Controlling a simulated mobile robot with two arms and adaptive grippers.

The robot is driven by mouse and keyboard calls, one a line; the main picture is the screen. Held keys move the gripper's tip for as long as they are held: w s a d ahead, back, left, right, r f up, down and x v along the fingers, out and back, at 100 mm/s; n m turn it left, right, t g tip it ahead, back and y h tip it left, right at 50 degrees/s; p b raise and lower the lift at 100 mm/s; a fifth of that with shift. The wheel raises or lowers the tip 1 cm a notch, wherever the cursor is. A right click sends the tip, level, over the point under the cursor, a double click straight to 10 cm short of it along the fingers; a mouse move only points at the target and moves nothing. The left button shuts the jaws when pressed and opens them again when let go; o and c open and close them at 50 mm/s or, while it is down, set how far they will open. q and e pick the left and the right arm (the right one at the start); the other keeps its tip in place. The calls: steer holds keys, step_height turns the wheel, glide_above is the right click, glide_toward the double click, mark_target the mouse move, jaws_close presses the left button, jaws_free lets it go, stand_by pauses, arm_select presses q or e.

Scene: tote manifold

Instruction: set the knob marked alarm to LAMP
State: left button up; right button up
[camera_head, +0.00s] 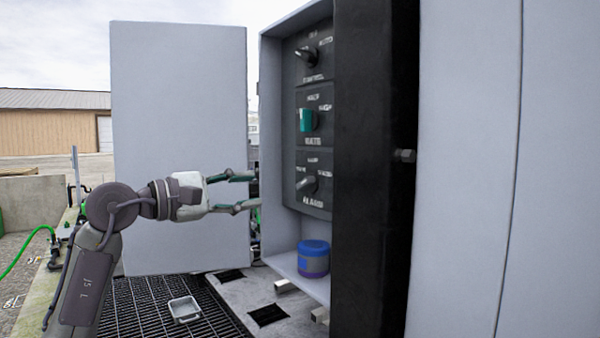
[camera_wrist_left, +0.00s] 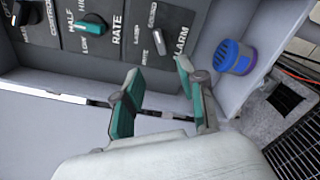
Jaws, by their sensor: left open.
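The knob marked alarm (camera_head: 307,185) is the grey lowest knob on the dark panel inside the open cabinet. It also shows in the left wrist view (camera_wrist_left: 159,42), beside the letters ALARM, with small position labels too blurred to read surely. My left gripper (camera_head: 252,192) is open and empty at the cabinet's opening, left of the alarm knob and apart from it. In the left wrist view its two teal-padded fingers (camera_wrist_left: 155,90) point toward the panel below the knob. My right gripper is not in view.
A blue and purple can (camera_head: 313,258) stands on the cabinet floor. The open door (camera_head: 180,100) is behind my left arm. A dark post (camera_head: 372,250) borders the right.

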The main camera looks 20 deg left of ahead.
mark_target(300, 184)
arm_select(q)
steer(key=p+x, duration=0.4)
steer(key=x, duration=0.6)
steer(key=shift+w+d+r, duration=0.1)
steer(key=shift+d, duration=0.1)
steer(key=shift+x, duration=0.8)
steer(key=shift+c, duration=0.2)
jaws_close()
